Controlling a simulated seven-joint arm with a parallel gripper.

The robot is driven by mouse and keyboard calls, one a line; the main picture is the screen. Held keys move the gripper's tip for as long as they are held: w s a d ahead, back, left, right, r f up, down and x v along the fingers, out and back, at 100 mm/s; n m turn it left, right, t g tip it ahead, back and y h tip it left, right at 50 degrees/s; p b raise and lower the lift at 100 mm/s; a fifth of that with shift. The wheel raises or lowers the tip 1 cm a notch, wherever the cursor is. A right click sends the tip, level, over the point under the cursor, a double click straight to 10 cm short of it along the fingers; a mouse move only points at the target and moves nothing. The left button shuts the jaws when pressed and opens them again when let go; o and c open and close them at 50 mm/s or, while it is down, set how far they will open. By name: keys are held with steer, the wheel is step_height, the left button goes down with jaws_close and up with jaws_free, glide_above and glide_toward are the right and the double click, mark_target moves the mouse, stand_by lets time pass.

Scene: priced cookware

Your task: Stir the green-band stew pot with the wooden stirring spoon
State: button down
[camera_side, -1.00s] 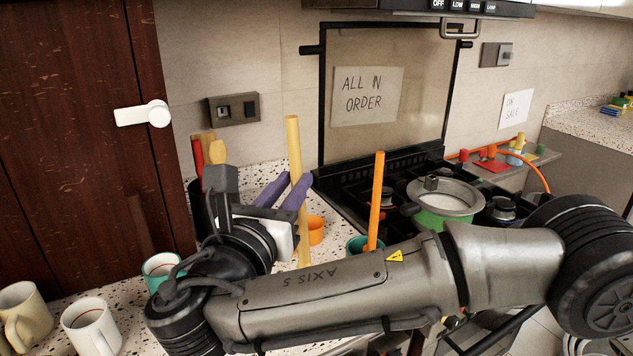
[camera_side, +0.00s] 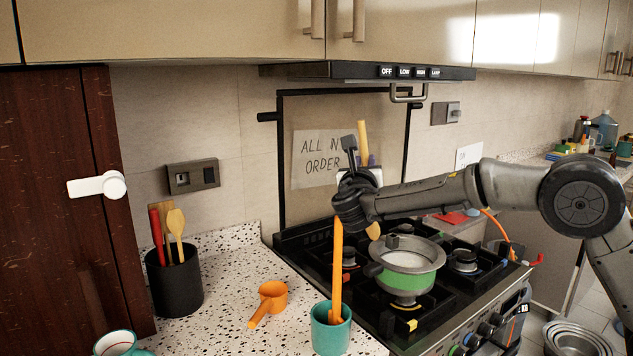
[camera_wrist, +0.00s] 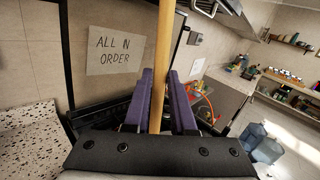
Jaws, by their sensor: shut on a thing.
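The green-band stew pot (camera_side: 408,281) stands on the hob in the side view, with a grey top and a dark knob or handle at its upper left. I cannot tell whether a lid covers it. My gripper (camera_side: 371,161) is behind and left of the pot, above the hob, with purple fingers. It is shut on the wooden stirring spoon (camera_side: 363,133), held roughly upright. The spoon's lower end (camera_side: 373,231) shows just past the pot's upper left rim, apparently outside it; the depth is unclear. The wrist view shows the shaft (camera_wrist: 162,60) between the purple fingers (camera_wrist: 160,85).
A teal mug (camera_side: 330,333) holding an orange utensil (camera_side: 337,270) stands at the counter edge. An orange cup-like scoop (camera_side: 271,296) lies left of it. A black holder (camera_side: 174,287) contains several utensils. The range hood (camera_side: 370,71) hangs above.

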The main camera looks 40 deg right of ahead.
steer(key=s+d+r+m+g+h, duration=0.1)
steer(key=s+d+g+h, duration=0.1)
steer(key=d, duration=0.7)
step_height(320, 180, down, 13)
steer(key=shift+s+f, duration=0.15)
stand_by(0.7)
steer(key=shift+a, duration=0.1)
stand_by(0.3)
